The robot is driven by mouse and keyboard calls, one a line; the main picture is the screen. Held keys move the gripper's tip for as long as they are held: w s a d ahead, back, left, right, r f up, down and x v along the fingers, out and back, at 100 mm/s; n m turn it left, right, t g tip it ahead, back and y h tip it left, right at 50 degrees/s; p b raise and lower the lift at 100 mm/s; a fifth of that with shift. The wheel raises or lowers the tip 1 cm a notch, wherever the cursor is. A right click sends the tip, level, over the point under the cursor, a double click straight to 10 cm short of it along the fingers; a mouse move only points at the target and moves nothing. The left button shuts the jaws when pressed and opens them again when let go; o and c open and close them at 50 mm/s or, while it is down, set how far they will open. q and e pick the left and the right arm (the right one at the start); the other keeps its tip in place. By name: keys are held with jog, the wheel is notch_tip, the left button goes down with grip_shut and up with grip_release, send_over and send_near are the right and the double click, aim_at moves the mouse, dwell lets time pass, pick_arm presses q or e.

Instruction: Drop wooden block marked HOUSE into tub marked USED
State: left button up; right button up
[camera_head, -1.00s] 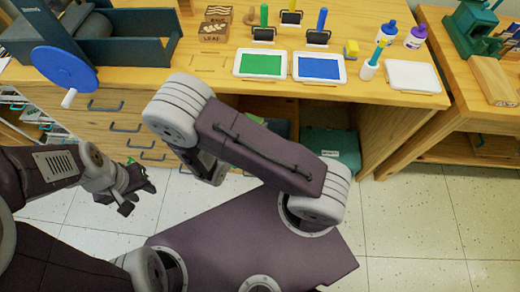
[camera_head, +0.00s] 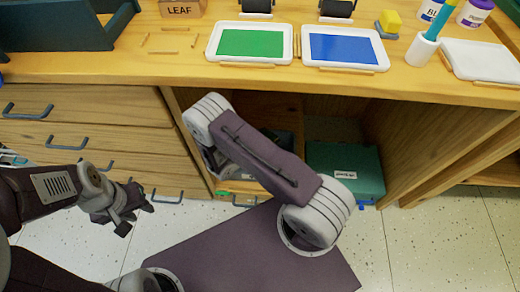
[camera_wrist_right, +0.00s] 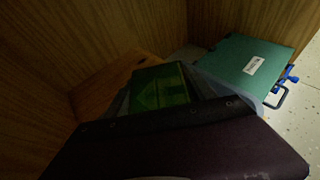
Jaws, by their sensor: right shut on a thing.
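My right arm reaches under the table in the head view, and its gripper is hidden there. In the right wrist view my dark gripper body fills the bottom, fingertips unclear. Just beyond it is a block with a green face (camera_wrist_right: 160,88) bearing a house-like shape, held by the right gripper; no HOUSE lettering is readable. A grey-blue surface (camera_wrist_right: 208,86) shows beside and below the block, possibly a tub's rim; no USED mark is readable. My left gripper (camera_head: 136,216) is open and empty, low in front of the drawers.
A teal box (camera_head: 345,170) with a white label stands under the table; it also shows in the right wrist view (camera_wrist_right: 240,62). A LEAF block (camera_head: 182,9), green pad (camera_head: 249,43) and blue pad (camera_head: 342,48) lie on the tabletop. Wooden panels flank the recess.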

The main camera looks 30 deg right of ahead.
notch_tip(320, 180, down, 6)
jog(key=b, duration=0.5)
jog(key=shift+b, duration=0.4)
jog(key=o, duration=1.6)
jog(key=shift+o, duration=0.2)
jog(key=p+v, duration=0.5)
jog(key=v, duration=0.4)
